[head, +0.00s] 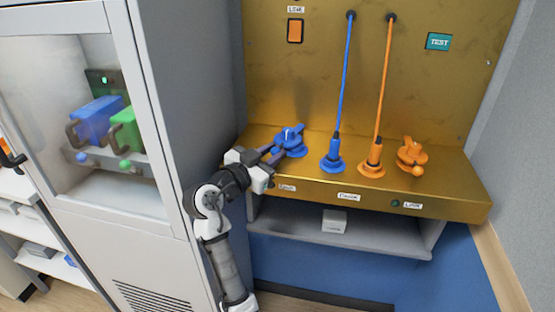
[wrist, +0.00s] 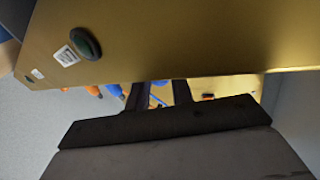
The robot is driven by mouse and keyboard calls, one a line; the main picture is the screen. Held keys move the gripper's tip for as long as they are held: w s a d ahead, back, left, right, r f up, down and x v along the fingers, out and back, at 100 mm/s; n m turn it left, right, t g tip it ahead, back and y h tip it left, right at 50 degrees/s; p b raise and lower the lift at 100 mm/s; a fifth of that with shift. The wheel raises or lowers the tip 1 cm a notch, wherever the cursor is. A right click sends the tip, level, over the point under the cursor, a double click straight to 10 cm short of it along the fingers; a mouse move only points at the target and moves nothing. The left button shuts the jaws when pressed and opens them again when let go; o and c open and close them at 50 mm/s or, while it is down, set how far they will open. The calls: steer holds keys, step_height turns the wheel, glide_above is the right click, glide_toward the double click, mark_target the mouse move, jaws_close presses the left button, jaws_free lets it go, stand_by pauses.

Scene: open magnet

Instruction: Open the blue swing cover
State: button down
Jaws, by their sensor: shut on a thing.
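The blue swing cover (head: 291,138) is on the left of the gold ledge, with a round blue base under it. My gripper (head: 280,150) reaches in from the lower left, with its dark fingers at the cover and shut on it. The fingers hide part of the cover. In the wrist view my gripper (wrist: 158,95) shows two dark fingers beyond the ledge edge, with a small bit of blue between them. The wrist view is too cut off to show how the cover is held.
A blue plug (head: 332,153) and an orange plug (head: 371,160) with taut cords stand right of the cover. An orange cover (head: 412,155) is farther right. The gold ledge (head: 455,195) has labels and buttons along its front. A grey cabinet (head: 195,90) stands close on the left.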

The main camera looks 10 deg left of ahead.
steer(key=c, duration=1.2)
jaws_free()
steer(key=shift+d, duration=0.1)
steer(key=shift+c, duration=0.2)
steer(key=b+v, duration=0.3)
steer(key=v, duration=1.1)
steer(key=shift+b, duration=0.4)
steer(key=shift+w, duration=0.1)
